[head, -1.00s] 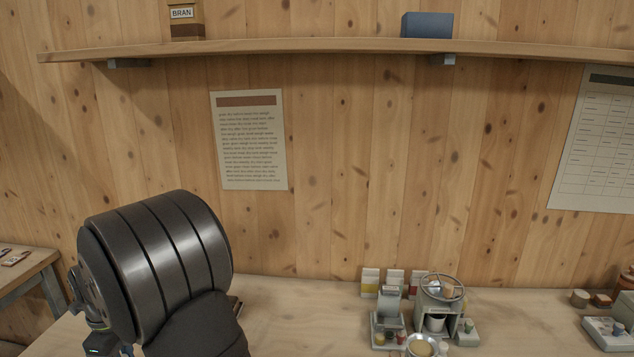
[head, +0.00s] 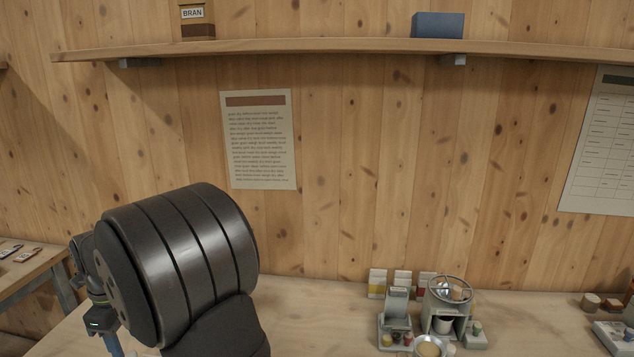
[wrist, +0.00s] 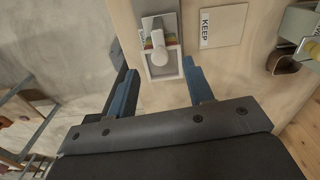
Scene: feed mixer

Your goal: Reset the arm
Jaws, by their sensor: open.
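My gripper (wrist: 160,88) shows in the wrist view with its two blue fingers spread apart. It is open and nothing is between the fingers. I cannot tell from this view how far the fingers are above the bench. In the head view my dark arm fills the lower left, and the gripper's fingers are not clearly seen there.
A mixer-like device (head: 446,308) stands on the bench at the lower right, with a bowl (head: 430,346) in front. A KEEP card (wrist: 223,26) lies right of the tray. A wall shelf (head: 340,47) runs above. The bench's middle is clear.

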